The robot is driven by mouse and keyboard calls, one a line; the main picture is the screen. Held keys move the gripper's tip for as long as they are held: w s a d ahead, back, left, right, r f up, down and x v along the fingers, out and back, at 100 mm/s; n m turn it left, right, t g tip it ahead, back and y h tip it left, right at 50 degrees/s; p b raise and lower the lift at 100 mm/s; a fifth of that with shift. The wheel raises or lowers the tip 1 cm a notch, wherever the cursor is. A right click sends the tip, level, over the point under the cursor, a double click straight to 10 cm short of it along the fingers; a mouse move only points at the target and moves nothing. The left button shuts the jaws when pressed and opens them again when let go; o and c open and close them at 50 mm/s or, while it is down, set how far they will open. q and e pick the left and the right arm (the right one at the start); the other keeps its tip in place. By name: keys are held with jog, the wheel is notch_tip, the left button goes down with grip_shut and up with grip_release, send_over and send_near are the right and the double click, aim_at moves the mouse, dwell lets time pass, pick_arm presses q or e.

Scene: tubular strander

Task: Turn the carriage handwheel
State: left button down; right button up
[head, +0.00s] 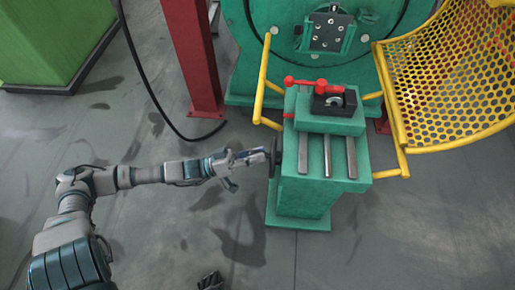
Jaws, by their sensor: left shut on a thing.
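The carriage handwheel (277,158) is a dark, thin wheel seen nearly edge-on at the left side of the green carriage (322,191). My left gripper (264,157) reaches it from the left and is shut at its near rim, on the handwheel. The fingers hide part of the wheel, and the exact grip point is too small to make out.
A red lever (305,83) and a black clamp block (334,101) sit on top of the carriage. A yellow mesh guard (450,75) stands at right, yellow rails (263,80) behind. A red post (194,55) and black cable (140,75) stand at upper left. Floor around my left arm is clear.

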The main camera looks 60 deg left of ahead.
pick_arm(q)
jog(key=m+h, duration=0.1)
jog(key=f+m, duration=0.1)
jog(key=m, duration=0.1)
jog(key=s+d+m+g+h, duration=0.1)
jog(key=m, duration=0.1)
jog(key=shift+f+h, duration=0.25)
jog(key=shift+h, duration=0.05)
jog(key=shift+s+d+f+m+g+h, duration=0.2)
jog(key=shift+f+m+g+h, duration=0.4)
jog(key=shift+m, duration=1.3)
jog(key=shift+s+d+f+m+g+h, duration=0.15)
jog(key=shift+f+m+g+h, duration=0.45)
jog(key=shift+m, duration=1.3)
jog(key=shift+s+d+f+m+g+h, duration=0.1)
jog(key=shift+d+f+m+g+h, duration=0.2)
jog(key=shift+m+g+h, duration=1.1)
jog(key=shift+f+m+t+y, duration=0.1)
jog(key=shift+m+t+y, duration=0.3)
jog(key=shift+m+y, duration=0.25)
jog(key=c, duration=1)
grip_release()
jog(key=shift+a, duration=0.1)
